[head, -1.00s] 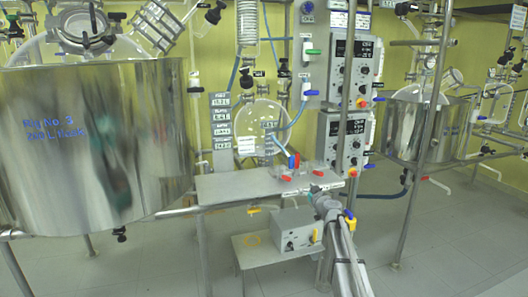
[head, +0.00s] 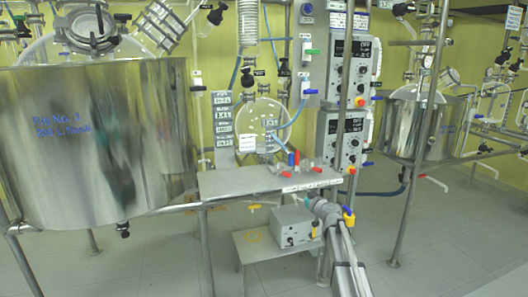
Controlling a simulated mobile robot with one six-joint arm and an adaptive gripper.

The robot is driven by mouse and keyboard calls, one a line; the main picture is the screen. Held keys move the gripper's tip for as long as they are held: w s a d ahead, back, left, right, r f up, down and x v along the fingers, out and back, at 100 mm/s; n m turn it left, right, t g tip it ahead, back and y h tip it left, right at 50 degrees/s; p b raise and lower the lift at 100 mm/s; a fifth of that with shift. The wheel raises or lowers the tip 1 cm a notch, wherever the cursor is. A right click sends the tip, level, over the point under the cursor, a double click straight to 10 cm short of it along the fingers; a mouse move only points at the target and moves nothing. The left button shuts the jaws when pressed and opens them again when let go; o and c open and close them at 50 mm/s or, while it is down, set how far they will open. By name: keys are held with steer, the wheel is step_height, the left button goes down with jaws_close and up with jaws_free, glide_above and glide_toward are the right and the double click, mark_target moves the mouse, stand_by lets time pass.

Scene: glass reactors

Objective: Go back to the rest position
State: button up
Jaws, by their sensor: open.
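My arm (head: 338,245) rises from the bottom edge, right of centre in the head view. What the gripper holds, if anything, does not show.
A large steel vessel (head: 90,150) fills the left. Small red-marked glassware (head: 308,168) stands on the bench, with a round flask (head: 262,118) behind it. A grey box (head: 293,228) sits on a low shelf. Control panels (head: 352,95) and a smaller vessel (head: 415,130) stand right. Open floor lies front right.

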steer(key=s+a+f+g, duration=0.3)
steer(key=s+f+g, duration=0.25)
steer(key=s, duration=0.55)
steer(key=s+a+f+g, duration=0.35)
steer(key=s+f, duration=0.25)
steer(key=s, duration=0.5)
steer(key=s+d+f+m+g+h, duration=0.3)
steer(key=s+d+h, duration=0.1)
steer(key=s, duration=0.7)
steer(key=s+d+f+m+g+h, duration=0.3)
steer(key=s+d+g, duration=0.1)
steer(key=s, duration=0.6)
step_height(320, 180, up, 26)
steer(key=p, duration=2.6)
steer(key=shift+r, duration=0.15)
